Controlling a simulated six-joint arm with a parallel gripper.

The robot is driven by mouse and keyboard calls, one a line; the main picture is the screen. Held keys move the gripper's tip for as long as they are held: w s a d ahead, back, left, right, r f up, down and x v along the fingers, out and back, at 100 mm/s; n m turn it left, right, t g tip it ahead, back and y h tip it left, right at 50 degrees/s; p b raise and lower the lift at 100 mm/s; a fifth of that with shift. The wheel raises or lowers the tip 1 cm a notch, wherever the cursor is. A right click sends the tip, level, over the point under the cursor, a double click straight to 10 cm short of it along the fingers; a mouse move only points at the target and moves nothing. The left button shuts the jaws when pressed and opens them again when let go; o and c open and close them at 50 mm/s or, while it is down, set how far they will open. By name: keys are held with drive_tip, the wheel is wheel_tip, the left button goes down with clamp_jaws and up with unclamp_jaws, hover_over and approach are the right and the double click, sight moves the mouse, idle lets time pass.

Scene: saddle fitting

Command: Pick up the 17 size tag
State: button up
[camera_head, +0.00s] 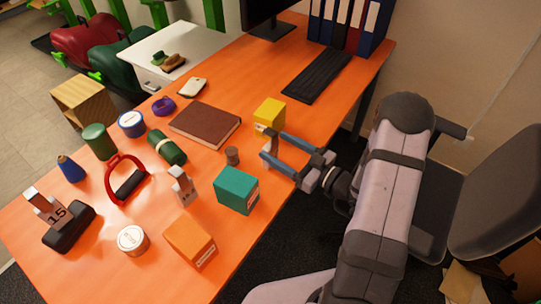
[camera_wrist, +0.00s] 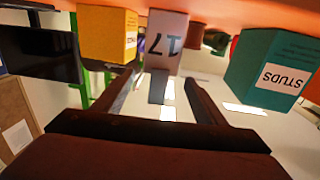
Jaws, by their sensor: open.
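The 17 size tag (camera_wrist: 167,42) is a pale upright block with dark digits, upside down in the wrist view. It stands straight ahead of my gripper (camera_wrist: 163,77), in line with the gap between the open fingers. Whether the fingertips reach past its near face, I cannot tell. In the head view my gripper (camera_head: 264,145) comes in low from the right, fingers apart, between the yellow box (camera_head: 269,113) and the teal box (camera_head: 237,190); there the tag is mostly hidden by the fingers. My gripper holds nothing.
A small brown spool (camera_head: 232,156) stands just beyond my fingers. Another pale tag (camera_head: 182,186) stands farther left, and a 15 tag (camera_head: 58,214) at the far left. An orange box (camera_head: 189,242) and white tin (camera_head: 132,240) are near the front edge. A brown book (camera_head: 205,124) lies behind.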

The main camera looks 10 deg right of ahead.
drive_tip(key=shift+f, duration=1.5)
drive_tip(key=shift+f+p+x, duration=0.15)
drive_tip(key=shift+p+x, duration=0.35)
drive_tip(key=shift+x, duration=1.35)
drive_tip(key=shift+f+p+x, duration=0.1)
drive_tip(key=shift+p+x, duration=0.35)
drive_tip(key=shift+x, duration=1.4)
drive_tip(key=shift+d, duration=0.1)
drive_tip(key=c, duration=1.2)
